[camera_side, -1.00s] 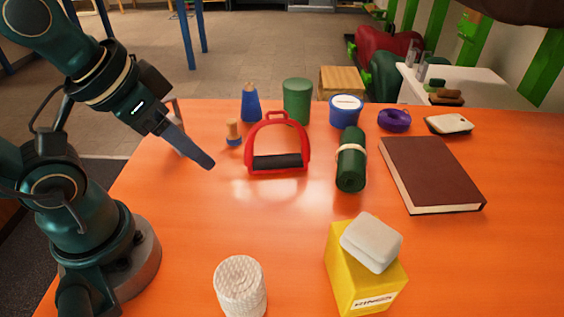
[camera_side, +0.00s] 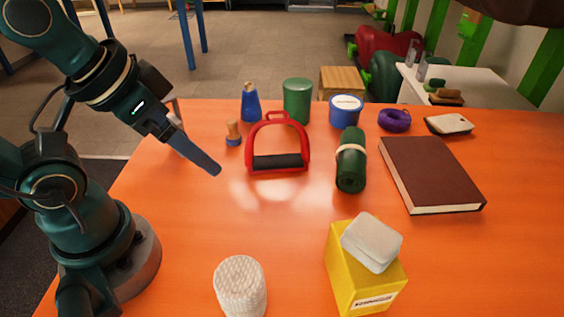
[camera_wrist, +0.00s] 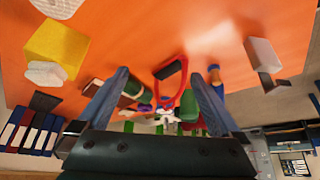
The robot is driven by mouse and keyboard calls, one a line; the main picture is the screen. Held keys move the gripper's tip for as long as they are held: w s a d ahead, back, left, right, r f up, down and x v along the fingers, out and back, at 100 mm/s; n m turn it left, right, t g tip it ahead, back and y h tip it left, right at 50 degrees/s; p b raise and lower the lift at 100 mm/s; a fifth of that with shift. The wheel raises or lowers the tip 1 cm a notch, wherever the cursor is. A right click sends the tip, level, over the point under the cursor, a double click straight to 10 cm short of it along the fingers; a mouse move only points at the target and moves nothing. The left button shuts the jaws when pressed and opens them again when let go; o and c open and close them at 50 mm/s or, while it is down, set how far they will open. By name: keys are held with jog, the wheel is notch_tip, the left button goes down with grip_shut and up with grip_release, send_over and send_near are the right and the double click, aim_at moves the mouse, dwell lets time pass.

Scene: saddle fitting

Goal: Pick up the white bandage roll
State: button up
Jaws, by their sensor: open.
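The white bandage roll (camera_side: 241,286) stands upright at the near edge of the orange table in the side view, with a ribbed, woven surface. A whitish thing at the top left edge of the wrist view (camera_wrist: 57,7) appears to be the same roll, partly cut off. My gripper (camera_side: 214,170) is in the air above the left part of the table, behind the roll and well apart from it. In the wrist view its two fingers (camera_wrist: 158,76) are spread, with nothing held between them.
A yellow box (camera_side: 352,278) with a white pad (camera_side: 371,242) on top stands right of the roll. A red stirrup (camera_side: 279,144), green roll (camera_side: 351,172) and brown book (camera_side: 431,174) lie farther back. The table between roll and stirrup is clear.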

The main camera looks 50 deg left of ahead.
notch_tip(320, 180, up, 5)
jog(key=n+g+h, duration=1.2)
jog(key=g+h, duration=0.3)
send_over(245, 315)
jog(key=v, duration=0.5)
notch_tip(245, 315, down, 19)
jog(key=shift+a+r, duration=0.1)
jog(key=shift+a, duration=0.1)
jog(key=shift+x, duration=2.55)
jog(key=shift+w, duration=0.1)
